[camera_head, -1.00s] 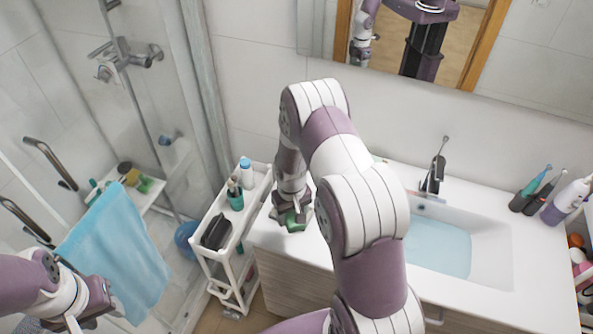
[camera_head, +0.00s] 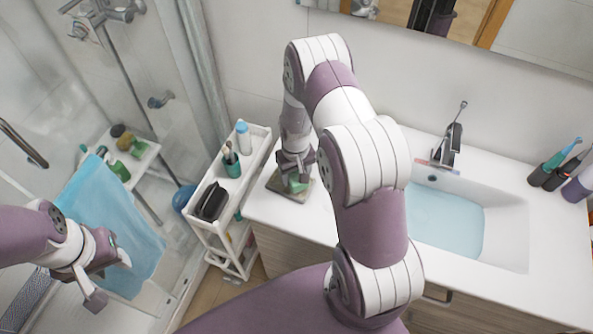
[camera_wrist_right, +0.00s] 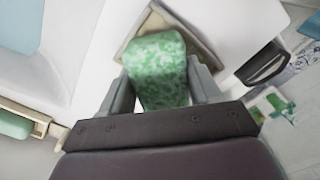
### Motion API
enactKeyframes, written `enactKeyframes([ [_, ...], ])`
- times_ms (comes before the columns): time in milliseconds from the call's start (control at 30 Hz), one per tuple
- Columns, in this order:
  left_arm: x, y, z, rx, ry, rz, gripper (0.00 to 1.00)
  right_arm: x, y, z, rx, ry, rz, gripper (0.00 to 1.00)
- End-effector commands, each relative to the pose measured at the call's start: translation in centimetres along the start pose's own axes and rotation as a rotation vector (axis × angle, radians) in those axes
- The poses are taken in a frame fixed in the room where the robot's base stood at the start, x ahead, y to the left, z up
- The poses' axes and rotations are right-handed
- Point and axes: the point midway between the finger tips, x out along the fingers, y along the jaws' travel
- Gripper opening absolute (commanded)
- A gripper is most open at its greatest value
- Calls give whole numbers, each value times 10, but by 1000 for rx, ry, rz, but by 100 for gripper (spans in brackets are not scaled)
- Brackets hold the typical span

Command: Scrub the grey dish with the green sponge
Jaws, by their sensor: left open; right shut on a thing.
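The green sponge (camera_wrist_right: 157,72) is between the fingers of my right gripper (camera_wrist_right: 162,88), which is shut on it in the right wrist view. The grey dish (camera_wrist_right: 197,36) lies just beyond and partly under the sponge. In the head view the dish (camera_head: 303,194) sits on the left end of the white counter, with the sponge (camera_head: 297,184) over it and my right gripper (camera_head: 297,170) above. I cannot tell whether the sponge touches the dish. My left gripper (camera_head: 112,282) is open and empty at the lower left, in front of the blue towel.
A white cart (camera_head: 213,229) with a cup, bottle and dark case stands left of the counter. The basin (camera_head: 444,221) holds water to the right. A blue towel (camera_head: 110,215) hangs at the left. Toothbrushes (camera_head: 557,162) stand at the far right.

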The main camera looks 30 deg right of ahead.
Motion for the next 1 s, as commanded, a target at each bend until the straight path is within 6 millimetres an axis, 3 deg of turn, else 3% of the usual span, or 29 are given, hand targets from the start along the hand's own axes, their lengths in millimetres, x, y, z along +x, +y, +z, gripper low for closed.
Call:
enactKeyframes([
  [1000,6,0,1,0,0,0,43,7,0,0,0,0,0,38],
])
